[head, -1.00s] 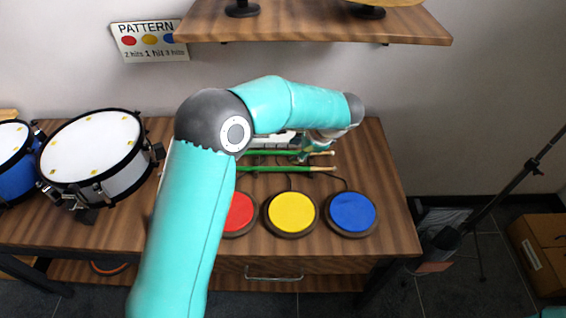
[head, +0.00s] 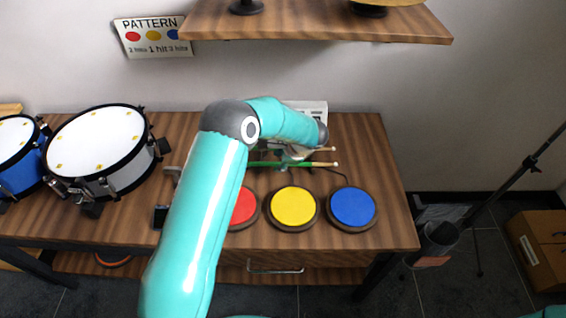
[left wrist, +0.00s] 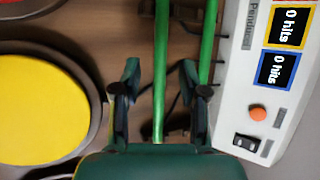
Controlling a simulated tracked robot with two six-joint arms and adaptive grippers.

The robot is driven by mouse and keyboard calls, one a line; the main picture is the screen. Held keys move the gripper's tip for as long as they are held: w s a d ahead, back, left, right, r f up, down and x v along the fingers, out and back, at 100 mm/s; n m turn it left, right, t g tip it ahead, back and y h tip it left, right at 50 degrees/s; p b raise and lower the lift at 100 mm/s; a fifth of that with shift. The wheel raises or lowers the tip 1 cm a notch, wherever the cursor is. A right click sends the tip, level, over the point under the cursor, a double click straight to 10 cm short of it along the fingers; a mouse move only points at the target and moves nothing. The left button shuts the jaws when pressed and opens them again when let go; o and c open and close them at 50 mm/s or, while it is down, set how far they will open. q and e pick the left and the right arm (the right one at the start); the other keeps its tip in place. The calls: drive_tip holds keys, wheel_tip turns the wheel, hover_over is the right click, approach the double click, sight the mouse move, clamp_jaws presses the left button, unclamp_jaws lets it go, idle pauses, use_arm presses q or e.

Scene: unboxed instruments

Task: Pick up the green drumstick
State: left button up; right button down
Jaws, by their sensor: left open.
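Two green drumsticks with pale tips lie side by side on the wooden table. The front green drumstick (head: 322,164) and the back green drumstick (head: 326,150) are partly hidden by my left arm and gripper in the head view. My left gripper (head: 291,157) is over them, pointing down. In the left wrist view my left gripper (left wrist: 160,72) is open, and one green drumstick (left wrist: 161,35) runs lengthwise between its fingers. The other drumstick (left wrist: 208,40) passes outside the right finger, beside the white box. Nothing is visibly gripped. My right gripper is out of view.
Red (head: 243,206), yellow (head: 294,207) and blue (head: 352,207) pads stand in front of the sticks. A white box (left wrist: 235,75) with displays and a switch stands close behind them. Drums (head: 97,145) stand at left. A shelf (head: 320,27) overhangs the back.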

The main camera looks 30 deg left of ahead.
use_arm(q)
drive_tip(key=shift+x, duration=1.15)
clamp_jaws()
drive_tip(key=shift+r, duration=0.2)
wheel_tip(320, 180, up, 20)
drive_tip(key=shift+f+b, duration=0.15)
drive_tip(key=shift+b, duration=0.25)
